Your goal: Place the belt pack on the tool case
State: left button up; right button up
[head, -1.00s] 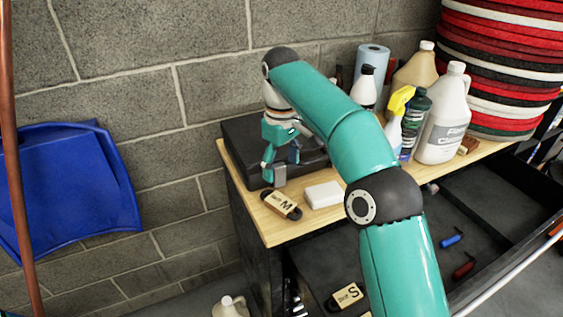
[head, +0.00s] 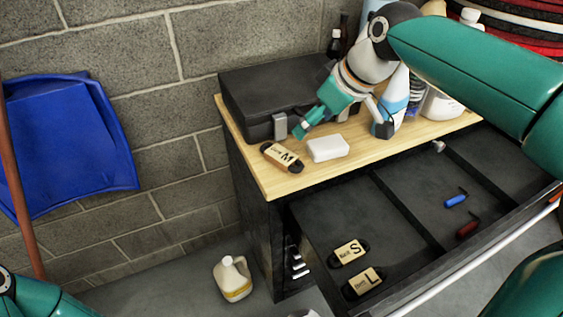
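A black-ended pack with a tan label marked M (head: 281,157) lies on the wooden bench top, in front of the black tool case (head: 262,97) and apart from it. Similar packs marked S (head: 348,253) and L (head: 364,281) lie in the open drawer. The small print on the labels is hard to read. The case is closed, with a grey latch on its front. My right gripper (head: 343,129) is open and empty, its fingers spread behind the white block, beside the case's right end. My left gripper is out of view; only part of my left arm shows at the lower left.
A white block (head: 328,148) sits on the bench right of the M pack. Bottles stand at the back right, partly behind my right arm. The open drawer (head: 400,212) holds a blue tool (head: 456,200) and a red tool (head: 467,228). A jug (head: 232,279) stands on the floor.

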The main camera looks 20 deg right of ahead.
send_over(282, 154)
jog(key=s+d, duration=0.2)
jog(key=s, duration=0.1)
notch_tip(282, 154, down, 10)
jog(key=shift+a+r, duration=0.15)
jog(key=shift+w+p+x, duration=0.2)
jog(key=shift+p+x, duration=0.3)
jog(key=shift+x, duration=2.25)
jog(key=shift+a+r, duration=0.1)
jog(key=shift+r, duration=0.1)
jog(key=c, duration=1.3)
jog(key=shift+r, duration=0.1)
jog(key=shift+c, duration=0.2)
